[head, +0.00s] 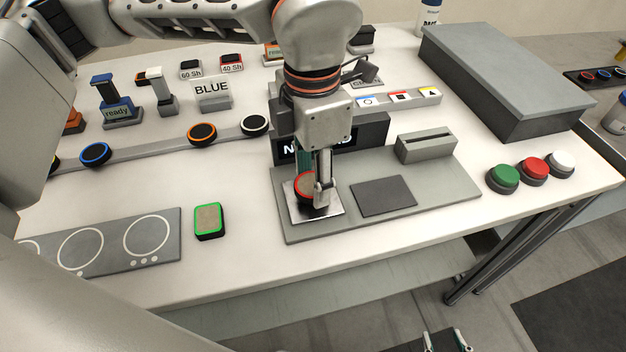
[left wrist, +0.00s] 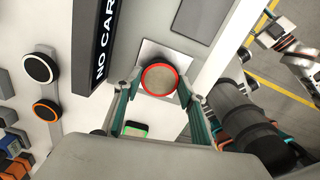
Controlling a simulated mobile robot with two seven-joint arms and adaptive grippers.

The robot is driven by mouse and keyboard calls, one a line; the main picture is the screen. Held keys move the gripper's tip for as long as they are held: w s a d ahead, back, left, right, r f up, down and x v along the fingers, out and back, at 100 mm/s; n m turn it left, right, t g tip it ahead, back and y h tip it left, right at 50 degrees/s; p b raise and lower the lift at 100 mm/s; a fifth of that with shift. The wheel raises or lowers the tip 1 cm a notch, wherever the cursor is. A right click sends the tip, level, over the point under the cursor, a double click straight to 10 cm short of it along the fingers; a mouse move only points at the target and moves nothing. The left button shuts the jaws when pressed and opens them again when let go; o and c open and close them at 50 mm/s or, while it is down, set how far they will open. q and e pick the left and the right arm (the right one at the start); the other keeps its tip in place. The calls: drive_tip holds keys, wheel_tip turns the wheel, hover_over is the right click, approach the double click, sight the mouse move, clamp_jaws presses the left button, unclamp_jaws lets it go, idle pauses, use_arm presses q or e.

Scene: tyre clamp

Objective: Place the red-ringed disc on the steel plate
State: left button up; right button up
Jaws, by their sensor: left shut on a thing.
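The red-ringed disc (head: 304,186) has a tan face and is partly hidden behind my left gripper's fingers in the head view. My left gripper (head: 316,190) points down and is shut on the disc. The left wrist view shows the disc (left wrist: 160,79) between the two fingertips, over the square steel plate (left wrist: 150,51). The steel plate (head: 328,212) lies at the left end of the grey fixture base. I cannot tell whether the disc touches the plate. My right gripper (head: 444,341) shows at the bottom edge with its two fingertips apart, empty and away from the table.
A green-ringed block (head: 208,220) lies left of the grey base (head: 430,193). A dark square pad (head: 384,196) and a slotted block (head: 426,147) are to the right. Green (head: 503,178), red (head: 534,171) and white (head: 561,163) buttons stand near the table's right edge.

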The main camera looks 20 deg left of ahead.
use_arm(q)
drive_tip(key=shift+f, duration=0.8)
drive_tip(key=shift+f, duration=0.2)
drive_tip(key=o, duration=1.1)
drive_tip(key=shift+r, duration=0.1)
